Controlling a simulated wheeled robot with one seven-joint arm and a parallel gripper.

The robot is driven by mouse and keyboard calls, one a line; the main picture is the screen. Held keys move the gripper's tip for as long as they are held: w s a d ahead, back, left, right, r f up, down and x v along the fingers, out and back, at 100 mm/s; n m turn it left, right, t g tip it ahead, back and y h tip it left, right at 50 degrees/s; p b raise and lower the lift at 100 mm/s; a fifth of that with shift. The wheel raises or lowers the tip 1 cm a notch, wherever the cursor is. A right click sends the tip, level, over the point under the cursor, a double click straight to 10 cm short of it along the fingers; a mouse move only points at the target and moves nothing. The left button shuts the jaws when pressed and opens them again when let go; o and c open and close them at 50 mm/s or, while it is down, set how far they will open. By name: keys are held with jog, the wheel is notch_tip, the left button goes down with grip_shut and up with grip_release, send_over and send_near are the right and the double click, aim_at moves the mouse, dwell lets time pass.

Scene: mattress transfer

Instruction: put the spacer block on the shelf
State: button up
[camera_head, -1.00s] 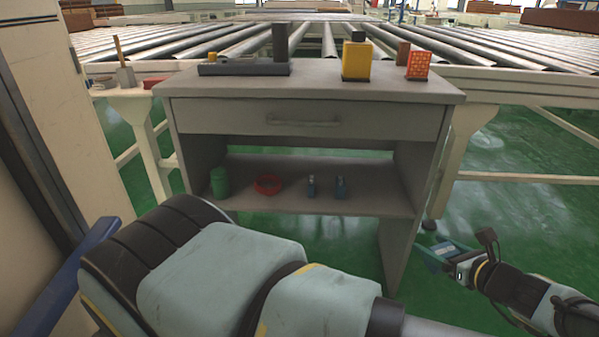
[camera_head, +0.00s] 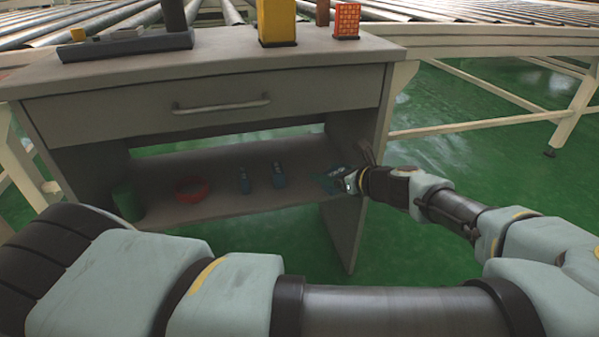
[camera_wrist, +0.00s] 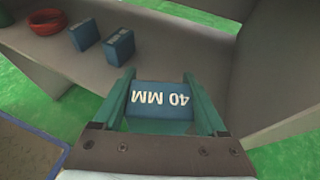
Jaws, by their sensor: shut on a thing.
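My gripper (camera_wrist: 160,82) is shut on a blue spacer block (camera_wrist: 162,101) marked "40 MM", held between its two teal fingers. In the head view my gripper (camera_head: 332,180) is at the right end of the desk's lower shelf (camera_head: 226,205), near the right side panel. The wrist view shows the shelf (camera_wrist: 175,45) beyond and around the block; I cannot tell whether the block touches it. Two similar blue blocks stand on the shelf, a left one (camera_head: 245,181) and a right one (camera_head: 279,175), left of my gripper.
A red ring (camera_head: 192,189) and a green canister (camera_head: 127,203) are farther left on the shelf. The right side panel (camera_head: 347,225) stands close to my gripper. The desk top holds a yellow block (camera_head: 277,22) and an orange patterned block (camera_head: 346,20). A drawer handle (camera_head: 221,106) sticks out above.

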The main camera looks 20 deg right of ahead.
jog(key=b, duration=0.4)
send_over(304, 174)
jog(key=shift+s, duration=0.1)
notch_tip(304, 174, down, 4)
jog(key=shift+r+b, duration=0.25)
jog(key=shift+b, duration=0.8)
jog(key=o, duration=1.4)
jog(key=shift+c, duration=0.2)
